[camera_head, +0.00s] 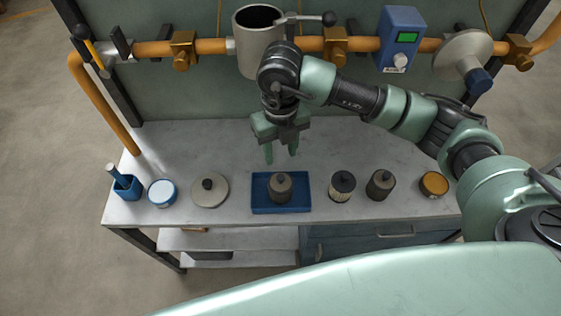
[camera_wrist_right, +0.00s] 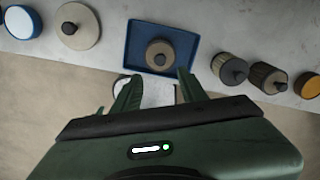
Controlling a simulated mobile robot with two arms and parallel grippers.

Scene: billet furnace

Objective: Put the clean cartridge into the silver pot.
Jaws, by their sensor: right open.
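The silver pot (camera_head: 246,48) is an upright open cylinder on the orange pipe, dark inside. Two upright cartridges stand right of the blue tray: a pale ribbed one with a dark top (camera_head: 342,188) and a darker grey-brown one (camera_head: 380,186). The pale one looks cleaner. A third, grey-brown cartridge (camera_head: 281,188) sits in the tray (camera_head: 259,205). My right gripper (camera_head: 281,152) is open and empty, pointing down above the bench behind the tray. In the right wrist view its fingers (camera_wrist_right: 157,92) are apart, with the tray cartridge (camera_wrist_right: 160,55) beyond them. My left gripper is out of view.
A round lid with a knob (camera_head: 210,191), a blue-rimmed white tin (camera_head: 162,193) and a blue holder (camera_head: 126,188) stand left of the tray. An amber-topped tin (camera_head: 434,185) stands far right. A blue gauge box (camera_head: 400,38), valve and pipe run behind. The bench's back half is mostly clear.

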